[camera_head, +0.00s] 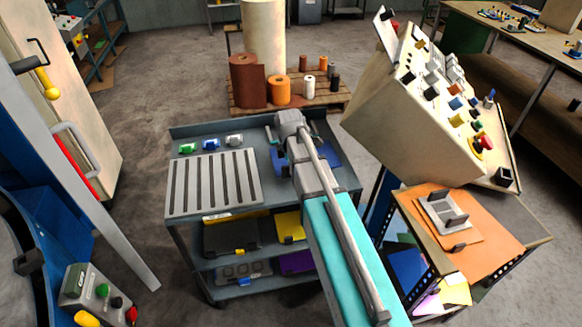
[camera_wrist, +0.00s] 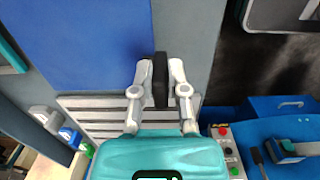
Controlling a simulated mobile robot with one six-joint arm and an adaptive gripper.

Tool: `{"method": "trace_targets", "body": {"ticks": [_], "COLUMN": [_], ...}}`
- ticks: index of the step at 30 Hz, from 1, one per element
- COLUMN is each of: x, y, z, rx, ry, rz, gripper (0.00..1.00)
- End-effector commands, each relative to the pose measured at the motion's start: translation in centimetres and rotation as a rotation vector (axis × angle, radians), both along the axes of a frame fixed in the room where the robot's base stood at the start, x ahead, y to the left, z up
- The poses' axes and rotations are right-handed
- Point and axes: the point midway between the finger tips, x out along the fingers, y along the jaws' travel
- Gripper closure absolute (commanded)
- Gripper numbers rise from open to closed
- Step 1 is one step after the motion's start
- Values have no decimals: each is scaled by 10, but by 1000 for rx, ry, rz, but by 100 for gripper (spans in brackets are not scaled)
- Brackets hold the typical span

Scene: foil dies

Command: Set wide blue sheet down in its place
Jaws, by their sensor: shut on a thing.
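The wide blue sheet (camera_head: 322,157) is over the right part of the grey cart's top (camera_head: 264,140), partly hidden by my arm. In the wrist view the blue sheet (camera_wrist: 85,40) fills the upper left, beside my gripper. My gripper (camera_wrist: 160,85) is shut on a dark upright grip at the sheet's edge. In the head view my gripper (camera_head: 290,160) is mostly hidden behind my own arm. I cannot tell whether the sheet touches the cart's top or hangs just above it.
A slotted grey rack (camera_head: 215,183) fills the cart's left part, with green, blue and white small blocks (camera_head: 209,142) behind it. Black, yellow and purple items lie on the lower shelves. A control console (camera_head: 440,110) and an orange-topped table (camera_head: 505,228) stand close on the right.

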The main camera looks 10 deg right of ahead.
Motion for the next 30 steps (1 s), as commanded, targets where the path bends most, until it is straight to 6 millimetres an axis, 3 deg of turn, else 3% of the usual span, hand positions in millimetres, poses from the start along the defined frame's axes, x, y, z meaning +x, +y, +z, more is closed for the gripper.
{"method": "trace_targets", "body": {"ticks": [12, 30], "x": [0, 0], "y": [1, 1], "z": [-25, -27], "rx": [0, 0], "ry": [0, 0], "rz": [1, 3], "gripper": [100, 100]}}
